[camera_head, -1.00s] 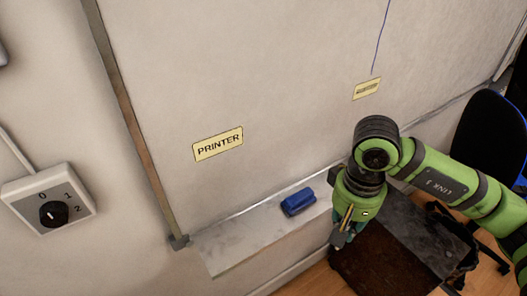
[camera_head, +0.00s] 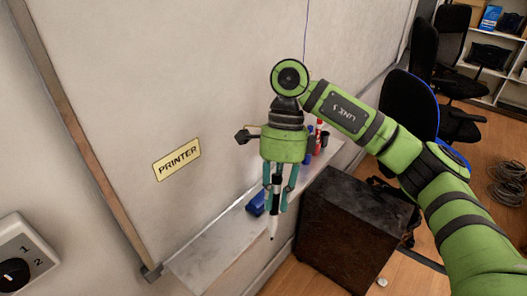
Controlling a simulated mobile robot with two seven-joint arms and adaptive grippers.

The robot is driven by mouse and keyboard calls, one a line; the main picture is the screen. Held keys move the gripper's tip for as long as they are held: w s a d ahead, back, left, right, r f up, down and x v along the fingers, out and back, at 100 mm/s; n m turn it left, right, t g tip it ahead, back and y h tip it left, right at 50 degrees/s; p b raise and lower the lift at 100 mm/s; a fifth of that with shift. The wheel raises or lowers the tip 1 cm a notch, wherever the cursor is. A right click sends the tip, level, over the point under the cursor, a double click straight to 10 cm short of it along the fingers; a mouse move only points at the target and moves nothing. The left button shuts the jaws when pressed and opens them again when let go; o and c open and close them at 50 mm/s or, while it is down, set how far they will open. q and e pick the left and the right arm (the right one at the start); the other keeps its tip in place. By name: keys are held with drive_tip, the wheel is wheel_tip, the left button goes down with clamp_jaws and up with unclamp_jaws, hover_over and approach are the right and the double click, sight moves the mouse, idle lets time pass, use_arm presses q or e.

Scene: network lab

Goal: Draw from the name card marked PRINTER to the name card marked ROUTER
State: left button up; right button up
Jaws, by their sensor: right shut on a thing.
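The PRINTER name card (camera_head: 177,158) is a yellow label with black letters on the pale whiteboard, at the left of the head view. No card marked ROUTER can be read; the wall area right of centre is covered by my arm. My right gripper (camera_head: 276,202) hangs in front of the board, pointing down, its fingers shut on a black and white marker (camera_head: 272,222). The marker points down, in front of the tray, apart from the PRINTER card. A thin blue line (camera_head: 306,28) runs down the board and passes behind my right arm. My left gripper is not in view.
A blue eraser (camera_head: 256,204) lies on the white tray (camera_head: 213,248) below the board. A red marker (camera_head: 318,128) and other pens stand further along it. A dark cabinet (camera_head: 345,230) is to the right, with black chairs (camera_head: 408,105) behind. A dial box (camera_head: 20,255) is lower left.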

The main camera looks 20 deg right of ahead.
sight(273, 181)
drive_tip(key=r+m+t+y, duration=0.1)
drive_tip(key=m, duration=0.2)
drive_tip(key=r+m+t+y, duration=0.1)
drive_tip(key=m+y, duration=0.1)
drive_tip(key=m, duration=0.2)
drive_tip(key=r+m+t+y, duration=0.1)
drive_tip(key=m+y, duration=0.1)
drive_tip(key=m, duration=0.2)
drive_tip(key=shift+w+a+r+t, duration=0.25)
drive_tip(key=shift+w+a+t, duration=0.05)
drive_tip(key=shift+a+t, duration=0.1)
wheel_tip(273, 181, up, 7)
drive_tip(key=a+m+t+h, duration=0.2)
drive_tip(key=m+t, duration=0.8)
drive_tip(key=m, duration=0.3)
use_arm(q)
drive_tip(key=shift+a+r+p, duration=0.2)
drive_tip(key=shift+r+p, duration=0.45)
use_arm(e)
drive_tip(key=w+a, duration=0.2)
drive_tip(key=w, duration=0.3)
drive_tip(key=shift+w+a, duration=0.1)
drive_tip(key=shift+a, duration=0.3)
